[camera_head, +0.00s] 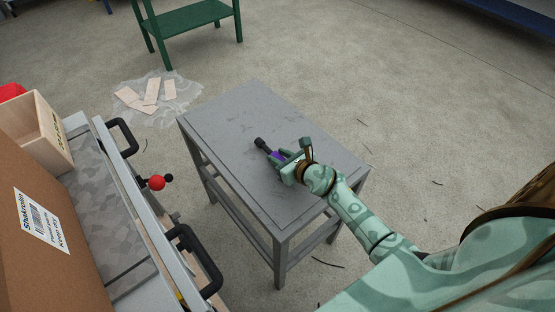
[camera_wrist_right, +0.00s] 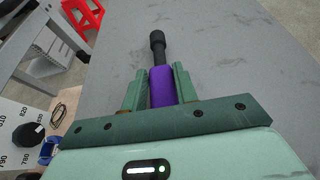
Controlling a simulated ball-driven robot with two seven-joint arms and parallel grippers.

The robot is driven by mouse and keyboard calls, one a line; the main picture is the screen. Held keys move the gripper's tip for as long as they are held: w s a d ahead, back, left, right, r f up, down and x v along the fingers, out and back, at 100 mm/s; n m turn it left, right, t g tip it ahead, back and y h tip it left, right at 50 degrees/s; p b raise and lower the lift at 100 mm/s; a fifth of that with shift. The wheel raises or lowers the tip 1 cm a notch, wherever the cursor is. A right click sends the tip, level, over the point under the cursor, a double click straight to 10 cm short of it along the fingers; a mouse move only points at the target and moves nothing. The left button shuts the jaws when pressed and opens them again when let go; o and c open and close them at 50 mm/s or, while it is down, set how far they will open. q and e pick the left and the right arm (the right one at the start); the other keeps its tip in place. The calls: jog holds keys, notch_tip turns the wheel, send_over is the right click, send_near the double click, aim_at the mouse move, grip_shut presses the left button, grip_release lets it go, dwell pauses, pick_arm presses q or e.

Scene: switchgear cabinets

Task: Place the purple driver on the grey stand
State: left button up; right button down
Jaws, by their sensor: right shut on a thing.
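The purple driver (camera_wrist_right: 162,88) has a purple grip and a black shaft with a thicker black end. It also shows in the head view (camera_head: 277,154), partly hidden by the gripper. My right gripper (camera_head: 283,160) is shut on its purple grip, one finger on each side, as the right wrist view (camera_wrist_right: 161,85) shows. The black end points away from the gripper. The grey stand (camera_head: 236,115) is a small table with a flat top, and the driver is over the middle of that top. I cannot tell whether the driver touches it. My left gripper is not in view.
A cart (camera_head: 128,230) with black handles stands left of the stand, carrying a cardboard box (camera_head: 40,215) and a wooden box (camera_head: 38,132). A green table (camera_head: 190,17) is at the back. Wood pieces (camera_head: 151,92) lie on plastic on the floor. The stand's top is otherwise clear.

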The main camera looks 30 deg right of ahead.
jog(key=shift+r, duration=0.15)
jog(key=shift+f, duration=0.2)
jog(key=c, duration=1.1)
grip_release()
jog(key=shift+r, duration=0.1)
jog(key=shift+s+r+p, duration=0.2)
jog(key=shift+r+p, duration=0.05)
jog(key=shift+p, duration=0.15)
jog(key=p+v, duration=0.4)
jog(key=v, duration=0.6)
jog(key=shift+s+d, duration=0.1)
jog(key=shift+s, duration=0.1)
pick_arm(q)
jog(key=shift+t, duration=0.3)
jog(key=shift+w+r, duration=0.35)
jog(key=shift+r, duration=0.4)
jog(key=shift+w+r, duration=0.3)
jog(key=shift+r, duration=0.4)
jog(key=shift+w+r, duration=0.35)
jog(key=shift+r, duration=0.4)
pick_arm(e)
jog(key=shift+s+d+r, duration=0.1)
jog(key=shift+s+r, duration=0.05)
jog(key=shift+s, duration=0.45)
